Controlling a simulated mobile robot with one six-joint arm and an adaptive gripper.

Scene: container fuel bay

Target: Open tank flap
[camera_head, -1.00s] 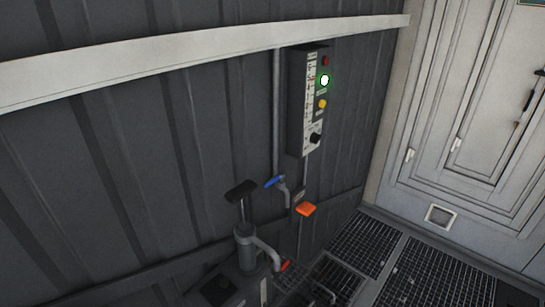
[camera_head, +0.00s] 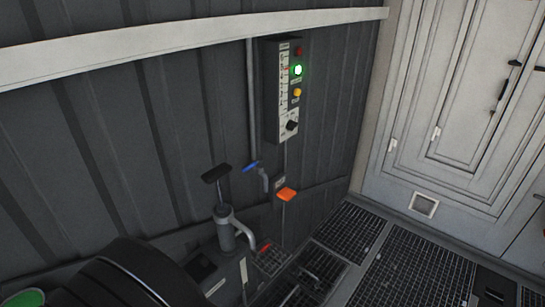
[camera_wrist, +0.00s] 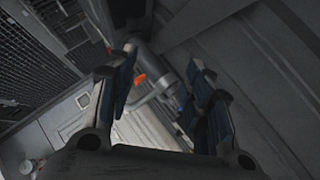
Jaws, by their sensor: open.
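No tank flap can be picked out for certain. A small dark square (camera_head: 201,266) lies on top of the low grey housing beside the hand pump; I cannot tell whether it is the flap. The grey hand pump (camera_head: 224,232) stands upright with a black T-handle and a bent spout with a red tip. My gripper (camera_wrist: 158,85) shows in the wrist view with its two dark fingers wide apart and nothing held between them. The pump's grey spout shows beyond the fingers, apart from them. In the head view my gripper is not seen.
A control box (camera_head: 286,90) with a lit green lamp hangs on the dark ribbed wall. Below it are a blue-handled valve (camera_head: 252,167) and an orange piece (camera_head: 287,194). Floor gratings (camera_head: 412,275) lie at the lower right, before a pale door (camera_head: 462,85).

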